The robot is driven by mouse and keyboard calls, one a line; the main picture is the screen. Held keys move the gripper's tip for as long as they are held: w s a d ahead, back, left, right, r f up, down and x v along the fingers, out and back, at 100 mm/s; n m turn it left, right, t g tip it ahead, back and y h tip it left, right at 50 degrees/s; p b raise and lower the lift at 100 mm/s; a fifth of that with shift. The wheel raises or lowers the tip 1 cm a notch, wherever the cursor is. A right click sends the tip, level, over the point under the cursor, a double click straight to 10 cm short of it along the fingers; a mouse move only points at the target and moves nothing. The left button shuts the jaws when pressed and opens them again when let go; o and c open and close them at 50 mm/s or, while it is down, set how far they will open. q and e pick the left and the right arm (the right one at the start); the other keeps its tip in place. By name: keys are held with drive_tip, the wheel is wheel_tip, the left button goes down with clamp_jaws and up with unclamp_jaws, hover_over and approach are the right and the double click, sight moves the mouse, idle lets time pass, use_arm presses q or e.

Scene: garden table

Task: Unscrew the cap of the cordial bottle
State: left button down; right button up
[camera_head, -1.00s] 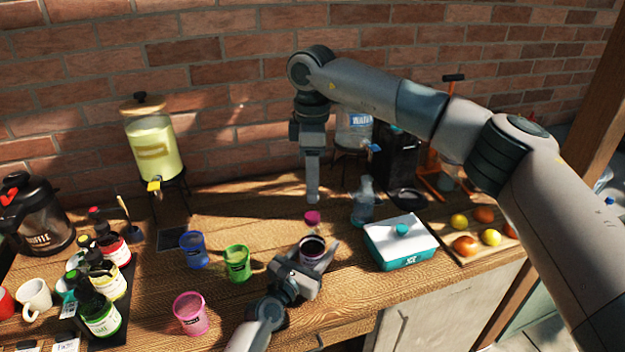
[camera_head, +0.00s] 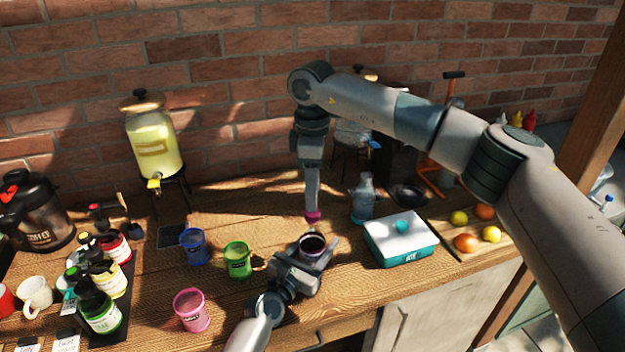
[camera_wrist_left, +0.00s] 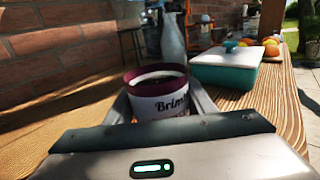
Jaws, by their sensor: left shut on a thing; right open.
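Several labelled bottles (camera_head: 100,314) stand on a dark tray at the left; I cannot tell which holds cordial. My left gripper (camera_head: 311,252) is shut around a purple-rimmed, cup-like container (camera_head: 312,243) with a dark inside. In the left wrist view the container (camera_wrist_left: 160,102) stands upright between the fingers, its white label partly readable as "Brim". A small magenta piece, perhaps a cap (camera_head: 313,217), is just behind it. My right gripper (camera_head: 313,211) is open, pointing down, with its fingertips at this piece. Whether they touch it is unclear.
Blue (camera_head: 194,246), green (camera_head: 238,262) and pink (camera_head: 191,311) cups stand left of the held container. A clear bottle (camera_head: 363,203) and a teal-and-white box (camera_head: 400,245) stand right. A drink dispenser (camera_head: 152,148) is behind. Some tabletop between is bare.

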drive_tip(key=shift+f, duration=2.4)
